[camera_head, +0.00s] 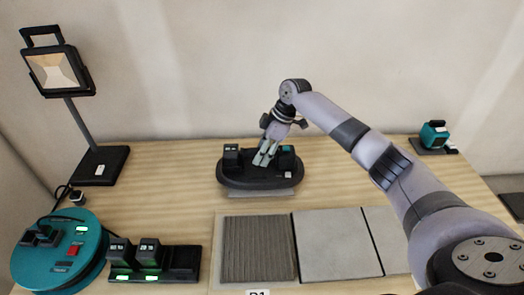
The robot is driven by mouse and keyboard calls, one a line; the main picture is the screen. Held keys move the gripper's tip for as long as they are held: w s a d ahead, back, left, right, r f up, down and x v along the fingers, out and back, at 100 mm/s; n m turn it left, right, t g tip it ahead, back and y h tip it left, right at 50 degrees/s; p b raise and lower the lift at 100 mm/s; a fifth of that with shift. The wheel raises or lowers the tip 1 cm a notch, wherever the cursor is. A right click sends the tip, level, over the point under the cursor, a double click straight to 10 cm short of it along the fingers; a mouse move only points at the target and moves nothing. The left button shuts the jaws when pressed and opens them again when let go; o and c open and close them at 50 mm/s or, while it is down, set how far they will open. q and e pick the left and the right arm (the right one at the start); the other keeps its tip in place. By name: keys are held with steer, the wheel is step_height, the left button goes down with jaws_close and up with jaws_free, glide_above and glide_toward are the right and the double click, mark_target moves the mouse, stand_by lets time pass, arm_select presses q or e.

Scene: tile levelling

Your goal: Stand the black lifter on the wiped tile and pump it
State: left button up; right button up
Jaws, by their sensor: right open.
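The black lifter (232,180), a low oval body with raised blocks at both ends, rests at the back middle of the table. A pale grey plate or sheet (262,193) shows under its front edge. My right gripper (264,159) is open and points down at the lifter's middle, between the end blocks. I cannot tell if the fingers touch it. A smooth grey tile (338,245) lies at the front middle, with another tile (388,238) to its right. Which tile is wiped cannot be told. My left gripper is not in view.
A ribbed grey bed (258,250) lies left of the tiles. A teal reel (88,232) and a black charger (186,262) with two lit blocks fill the front left. A work lamp (98,165) stands at back left, a teal device (434,135) at back right.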

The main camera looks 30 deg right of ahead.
steer(key=shift+s+f, duration=0.1)
steer(key=shift+f, duration=0.05)
steer(key=v, duration=1.2)
steer(key=shift+a, duration=0.1)
steer(key=shift+c, duration=0.5)
